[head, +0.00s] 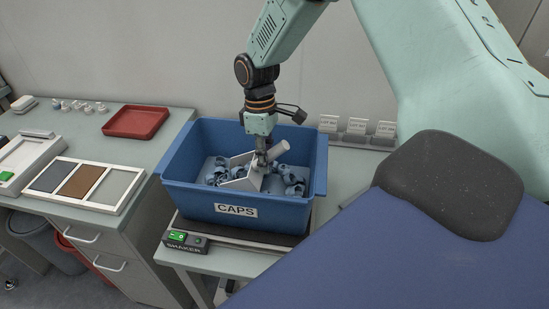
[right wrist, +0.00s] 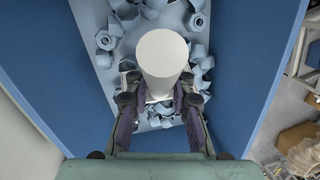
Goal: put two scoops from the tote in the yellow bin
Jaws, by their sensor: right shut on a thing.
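The blue tote (head: 178,192), labelled CAPS, stands on a platform marked SHAKER. Several blue-grey caps (head: 293,180) lie loose on its floor; they also show in the right wrist view (right wrist: 106,40). My right gripper (head: 262,160) reaches down into the tote and is shut on a pale scoop (head: 241,181). The scoop's thick handle slants up to the right, and its white round end shows in the right wrist view (right wrist: 162,52) between the fingers (right wrist: 160,102). I cannot tell whether caps are in the scoop. No yellow bin shows. My left gripper is not in view.
A bench on the left holds a red tray (head: 136,122), a white frame with coloured panels (head: 82,183) and small pale items. A grey bin (head: 32,222) and a red bin (head: 80,250) stand under it. Labelled holders (head: 357,129) stand behind the tote.

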